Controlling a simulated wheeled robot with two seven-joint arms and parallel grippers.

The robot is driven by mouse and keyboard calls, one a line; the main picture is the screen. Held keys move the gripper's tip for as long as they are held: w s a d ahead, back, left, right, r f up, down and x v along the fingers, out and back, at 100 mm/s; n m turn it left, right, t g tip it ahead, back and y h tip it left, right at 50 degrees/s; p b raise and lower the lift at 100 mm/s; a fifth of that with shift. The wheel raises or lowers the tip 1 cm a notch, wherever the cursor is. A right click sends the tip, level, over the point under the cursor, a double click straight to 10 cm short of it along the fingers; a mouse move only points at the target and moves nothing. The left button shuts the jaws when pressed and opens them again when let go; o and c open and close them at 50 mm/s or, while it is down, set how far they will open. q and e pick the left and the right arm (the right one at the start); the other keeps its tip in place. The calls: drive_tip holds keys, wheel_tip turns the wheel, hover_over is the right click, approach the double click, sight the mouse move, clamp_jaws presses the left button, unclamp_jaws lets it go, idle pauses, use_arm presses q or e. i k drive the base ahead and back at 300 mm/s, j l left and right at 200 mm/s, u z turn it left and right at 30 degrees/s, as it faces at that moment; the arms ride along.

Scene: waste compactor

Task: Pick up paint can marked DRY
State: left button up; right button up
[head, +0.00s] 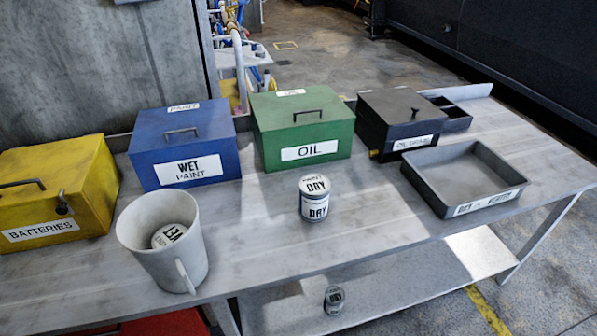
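A small paint can marked DRY (315,198) stands upright on the grey table (257,225), in front of the green OIL box and right of centre. Another small can (334,300) sits lower down, on the shelf under the table; its label seems to read DRY too. A third can (170,235), with a label partly readable as WET, lies inside a white bucket-like mug (162,273). Neither of my grippers shows in the head view.
A yellow BATTERIES box (88,195), a blue WET PAINT box (205,150), a green OIL box (330,130) and a black box (390,120) line the table's back. An open grey tray (467,172) stands at the right. The table around the DRY can is clear.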

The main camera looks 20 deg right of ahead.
sight(315, 188)
drive_tip(key=l+u, duration=0.25)
drive_tip(key=l, duration=0.15)
drive_tip(key=k+l+u, duration=0.15)
drive_tip(key=l+u, duration=0.15)
drive_tip(key=k+l+u, duration=0.25)
drive_tip(key=l, duration=0.15)
drive_tip(key=k+l+u, duration=0.1)
drive_tip(key=l+u, duration=0.15)
drive_tip(key=l, duration=0.1)
